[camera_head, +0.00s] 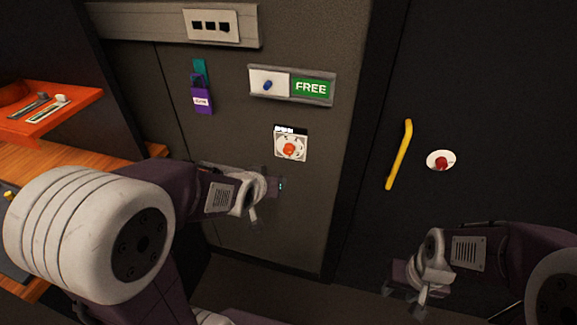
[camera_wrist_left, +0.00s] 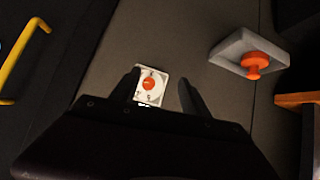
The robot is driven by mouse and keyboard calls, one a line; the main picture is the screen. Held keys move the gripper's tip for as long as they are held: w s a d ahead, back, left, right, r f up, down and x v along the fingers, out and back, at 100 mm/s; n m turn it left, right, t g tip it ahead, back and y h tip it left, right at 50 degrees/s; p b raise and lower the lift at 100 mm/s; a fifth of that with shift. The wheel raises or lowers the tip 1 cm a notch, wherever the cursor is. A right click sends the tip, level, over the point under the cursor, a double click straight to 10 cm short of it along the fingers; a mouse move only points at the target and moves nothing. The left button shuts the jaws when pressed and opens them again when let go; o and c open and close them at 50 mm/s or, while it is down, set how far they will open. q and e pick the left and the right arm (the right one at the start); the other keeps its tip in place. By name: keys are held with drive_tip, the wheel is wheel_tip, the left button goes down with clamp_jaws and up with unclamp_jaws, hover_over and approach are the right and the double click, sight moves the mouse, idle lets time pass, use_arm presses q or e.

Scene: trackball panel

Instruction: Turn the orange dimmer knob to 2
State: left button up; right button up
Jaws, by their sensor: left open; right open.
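An orange knob (camera_head: 289,149) sits on a white square dial plate (camera_head: 279,155) with small dark marks around it, on the grey panel. The number it points to is too small to read. My left gripper (camera_head: 264,192) is below and left of the dial in the head view, apart from it. In the left wrist view the orange knob (camera_wrist_left: 149,84) shows between the two open fingers of my left gripper (camera_wrist_left: 159,88), beyond their tips. My right gripper (camera_head: 418,297) is open and empty at the lower right, away from the dial.
A second orange knob (camera_wrist_left: 255,63) on a raised grey base is right of the dial in the left wrist view. Above the dial is a slider sign reading FREE (camera_head: 312,88); a purple padlock (camera_head: 200,97) hangs left. A yellow handle (camera_head: 399,155) and red button (camera_head: 440,161) are right.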

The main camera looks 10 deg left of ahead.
sight(288, 152)
use_arm(q)
drive_tip(key=w+f+t+b, duration=0.1)
drive_tip(key=w+t+b, duration=0.1)
drive_tip(key=w+b, duration=0.3)
drive_tip(key=w+f+t+b, duration=0.2)
drive_tip(key=w+b, duration=0.3)
drive_tip(key=b, duration=0.4)
drive_tip(key=w+f+t+b, duration=0.1)
drive_tip(key=w+t+b, duration=0.3)
drive_tip(key=b, duration=0.3)
drive_tip(key=shift+w+d+f+b, duration=0.2)
drive_tip(key=shift+w+d+b, duration=0.15)
drive_tip(key=shift+w, duration=0.4)
clamp_jaws()
